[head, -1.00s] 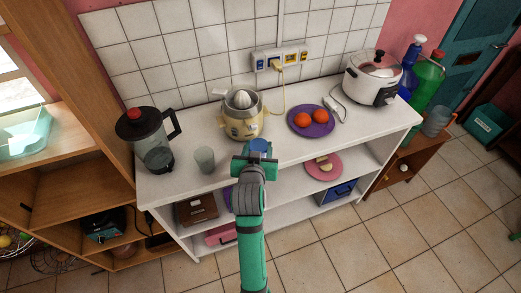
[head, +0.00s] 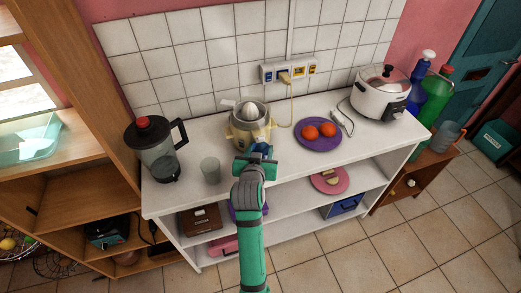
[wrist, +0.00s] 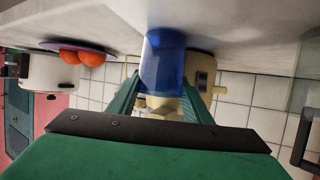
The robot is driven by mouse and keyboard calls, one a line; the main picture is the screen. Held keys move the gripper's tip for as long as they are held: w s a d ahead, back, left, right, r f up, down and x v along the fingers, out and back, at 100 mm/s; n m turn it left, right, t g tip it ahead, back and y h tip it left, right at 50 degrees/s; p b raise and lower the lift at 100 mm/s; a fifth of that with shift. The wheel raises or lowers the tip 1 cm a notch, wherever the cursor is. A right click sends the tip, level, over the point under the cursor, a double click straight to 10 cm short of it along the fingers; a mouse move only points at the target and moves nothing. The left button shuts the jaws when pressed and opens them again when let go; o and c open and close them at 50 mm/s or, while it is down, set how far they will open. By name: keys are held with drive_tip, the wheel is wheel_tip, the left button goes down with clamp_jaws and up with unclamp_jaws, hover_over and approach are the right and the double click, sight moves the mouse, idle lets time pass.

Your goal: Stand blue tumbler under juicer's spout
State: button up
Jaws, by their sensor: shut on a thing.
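The blue tumbler (wrist: 163,62) is between my gripper's fingers in the wrist view, which shows the scene upside down. Only a small blue part of the tumbler (head: 262,148) shows in the head view, beyond the gripper. My gripper (head: 257,158) is shut on the tumbler, at the front of the white counter, directly before the juicer. The cream juicer (head: 240,133) with a grey top stands against the tiled wall; it also shows behind the tumbler in the wrist view (wrist: 201,75). Its spout is hidden, so I cannot tell whether the tumbler is under it.
A clear grey glass (head: 210,170) stands left of my gripper, with a blender (head: 152,150) further left. A purple plate (head: 318,146) with oranges lies to the right, then a rice cooker (head: 382,95). The counter between plate and gripper is mostly clear.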

drive_tip(key=shift+d, duration=0.15)
drive_tip(key=o, duration=1.2)
drive_tip(key=shift+s+a, duration=0.15)
drive_tip(key=shift+a, duration=0.1)
drive_tip(key=shift+o, duration=0.2)
drive_tip(key=shift+d, duration=0.1)
